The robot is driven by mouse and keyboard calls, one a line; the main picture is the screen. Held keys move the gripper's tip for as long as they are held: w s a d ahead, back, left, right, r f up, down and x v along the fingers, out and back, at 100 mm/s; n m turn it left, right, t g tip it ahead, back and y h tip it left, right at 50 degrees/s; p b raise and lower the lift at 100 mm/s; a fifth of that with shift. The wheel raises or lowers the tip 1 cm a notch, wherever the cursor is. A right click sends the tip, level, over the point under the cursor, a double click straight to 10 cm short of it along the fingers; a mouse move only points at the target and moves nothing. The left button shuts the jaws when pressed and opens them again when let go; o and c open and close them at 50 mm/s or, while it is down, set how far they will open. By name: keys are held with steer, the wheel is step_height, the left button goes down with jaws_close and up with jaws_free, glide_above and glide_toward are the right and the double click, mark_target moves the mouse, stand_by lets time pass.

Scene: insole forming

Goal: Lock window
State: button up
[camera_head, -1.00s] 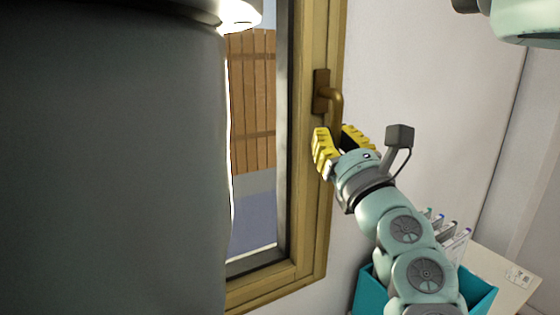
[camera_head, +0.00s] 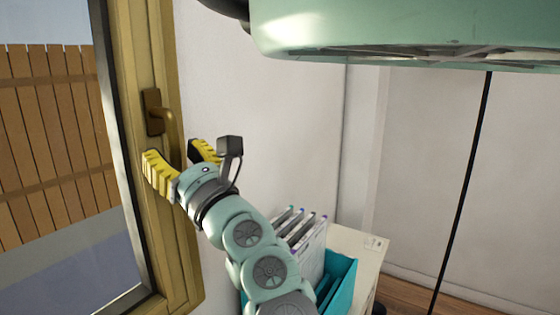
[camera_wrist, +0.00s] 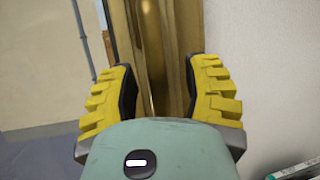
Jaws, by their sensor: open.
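The window (camera_head: 112,130) has a wooden frame and stands at the left in the head view. Its brass-brown handle (camera_head: 163,116) sits on the frame's right side, with its lever bent over and hanging down. My gripper (camera_head: 180,162) is open, its two yellow fingers apart just below the handle's mount, with the lower part of the lever near or between them. In the wrist view the fingers of my gripper (camera_wrist: 158,95) stand either side of the handle (camera_wrist: 152,45) and the wooden frame. I cannot tell whether either finger touches the handle.
A teal box (camera_head: 338,283) and several upright binders (camera_head: 298,235) stand on a pale surface (camera_head: 362,258) right of my arm. White wall (camera_head: 260,100) lies right of the window. A wooden fence (camera_head: 50,130) shows through the glass.

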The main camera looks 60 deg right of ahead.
steer(key=v, duration=1.2)
steer(key=shift+r, duration=0.15)
